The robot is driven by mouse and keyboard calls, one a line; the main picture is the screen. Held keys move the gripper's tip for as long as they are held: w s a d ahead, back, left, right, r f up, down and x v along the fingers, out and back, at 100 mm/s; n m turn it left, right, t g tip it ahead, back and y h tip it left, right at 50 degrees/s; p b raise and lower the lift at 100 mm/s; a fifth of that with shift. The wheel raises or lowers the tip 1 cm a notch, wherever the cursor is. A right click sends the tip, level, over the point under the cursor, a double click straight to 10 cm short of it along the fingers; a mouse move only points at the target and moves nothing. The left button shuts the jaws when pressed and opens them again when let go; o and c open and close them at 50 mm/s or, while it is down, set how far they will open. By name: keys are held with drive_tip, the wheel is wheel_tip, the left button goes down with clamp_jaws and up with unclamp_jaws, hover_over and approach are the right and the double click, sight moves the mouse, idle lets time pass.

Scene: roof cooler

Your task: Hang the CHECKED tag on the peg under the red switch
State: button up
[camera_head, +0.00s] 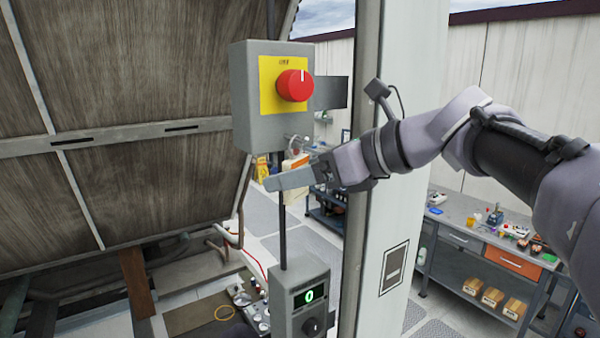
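The red switch (294,85) is a round red knob on a yellow plate (269,100), on the front of a grey box (240,110) mounted at upper middle. My gripper (272,183) is just below the box, pointing left, seen from the side. Its fingers overlap in this view, so I cannot tell whether they are open or shut. A small cream-and-orange piece (295,162) shows just above the fingers and below the box. I cannot tell whether it is the CHECKED tag, or whether it is held, hanging or behind.
A grey lower box with a green "0" display (310,295) and a dark knob stands below my gripper, joined to the upper box by a thin pole. A white post (400,230) stands close on the right. Workbenches with tools (470,215) are behind. A brown panelled structure (100,90) fills the left.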

drive_tip(key=b+v, duration=0.1)
drive_tip(key=v, duration=1.6)
drive_tip(key=shift+d, duration=0.2)
drive_tip(key=shift+s+r, duration=0.1)
